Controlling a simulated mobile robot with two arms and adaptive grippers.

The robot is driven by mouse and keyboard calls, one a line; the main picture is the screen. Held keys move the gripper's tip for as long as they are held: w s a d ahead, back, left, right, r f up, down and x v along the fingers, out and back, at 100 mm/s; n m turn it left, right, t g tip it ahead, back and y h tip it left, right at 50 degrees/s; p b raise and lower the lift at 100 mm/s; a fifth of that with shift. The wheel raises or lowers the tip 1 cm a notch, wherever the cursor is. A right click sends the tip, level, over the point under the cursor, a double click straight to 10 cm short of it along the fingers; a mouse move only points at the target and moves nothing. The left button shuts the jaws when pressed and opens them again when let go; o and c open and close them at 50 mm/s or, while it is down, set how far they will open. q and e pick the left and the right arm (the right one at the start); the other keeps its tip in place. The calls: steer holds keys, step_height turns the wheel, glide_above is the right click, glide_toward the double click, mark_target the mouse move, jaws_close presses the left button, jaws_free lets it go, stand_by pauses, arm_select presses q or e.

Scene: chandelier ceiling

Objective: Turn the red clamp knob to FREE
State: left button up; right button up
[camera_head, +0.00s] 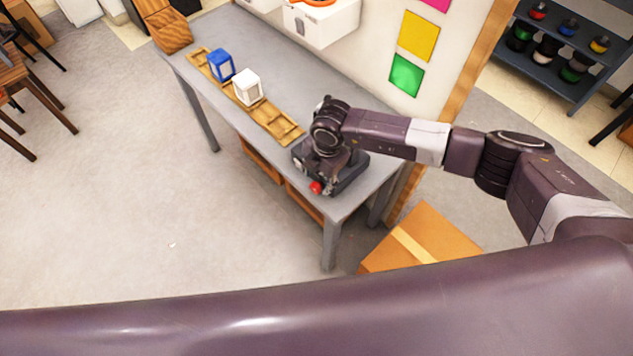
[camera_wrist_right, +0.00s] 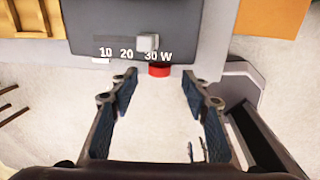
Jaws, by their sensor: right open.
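The red clamp knob (camera_head: 316,187) is on the front side of a dark device (camera_head: 350,177) at the table's near right end. In the right wrist view the red knob (camera_wrist_right: 159,71) shows just below the front edge of the dark device (camera_wrist_right: 100,20). That face carries the marks 10, 20, 30 W and a small grey block (camera_wrist_right: 147,42). My right gripper (camera_wrist_right: 159,80) is open, its two fingers on either side of the knob with visible gaps. In the head view my right gripper (camera_head: 326,177) is partly hidden against the device. No FREE mark is readable. My left gripper is not in view.
The grey table (camera_head: 270,60) holds a wooden rack (camera_head: 272,122) with a blue block (camera_head: 221,64) and a white block (camera_head: 247,87). A white bin (camera_head: 325,22) is behind. A cardboard box (camera_head: 425,238) stands on the floor by the table's right end.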

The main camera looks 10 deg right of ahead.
mark_target(314, 183)
steer(key=shift+w+a+f+p, duration=0.15)
steer(key=shift+f, duration=0.95)
steer(key=shift+w+a+f+p, duration=0.1)
steer(key=shift+f+p, duration=0.05)
steer(key=shift+f, duration=0.95)
steer(key=c, duration=1.2)
steer(key=shift+o, duration=0.2)
steer(key=shift+w+a+f+g+b, duration=0.2)
steer(key=shift+g+b, duration=0.3)
steer(key=shift+b, duration=0.5)
steer(key=g+h+b, duration=0.1)
steer(key=b, duration=0.4)
steer(key=g+h+b, duration=0.1)
steer(key=g+b, duration=0.1)
steer(key=b, duration=0.4)
steer(key=g+h+b, duration=0.1)
steer(key=b, duration=0.5)
steer(key=shift+w+a+g+h, duration=0.2)
steer(key=shift+w+g+h, duration=0.1)
steer(key=shift+w+h, duration=0.1)
steer(key=shift+s+r, duration=0.1)
